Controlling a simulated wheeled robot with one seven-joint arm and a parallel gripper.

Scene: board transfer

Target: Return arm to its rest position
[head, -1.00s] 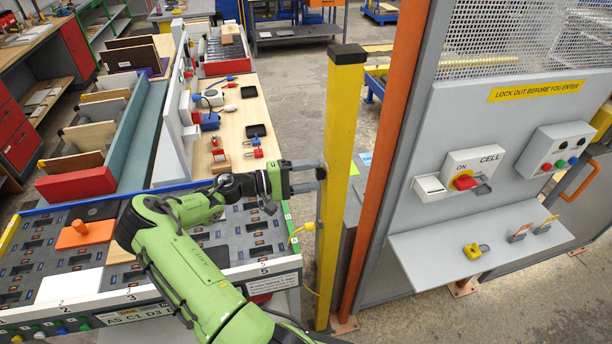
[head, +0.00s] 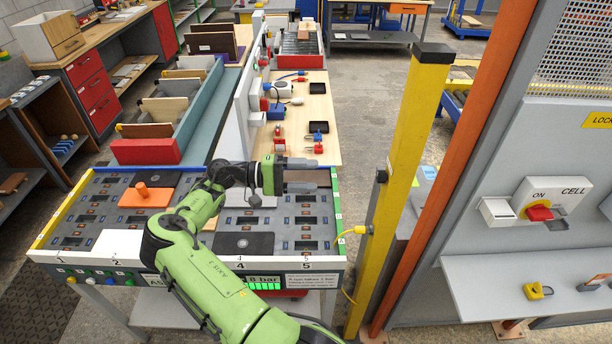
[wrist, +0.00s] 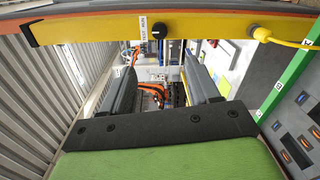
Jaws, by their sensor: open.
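My gripper (head: 303,175) is in the head view at the end of my green arm, above the right part of the fixture board (head: 290,221). Its two grey fingers point right, toward the yellow post (head: 397,190), and stand apart from it. The fingers are open with nothing between them. In the wrist view the gripper (wrist: 160,84) also shows its two dark fingers spread, with a yellow beam carrying a black knob beyond them. My arm hides part of the board's middle and front edge.
An orange block with a knob (head: 146,195) sits on the board's left. Red padlocks (head: 279,139) lie on the wooden bench (head: 318,92) behind. The cell panel with its red switch (head: 540,213) stands at the right. A yellow cable (head: 352,231) runs from the board's right edge to the post.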

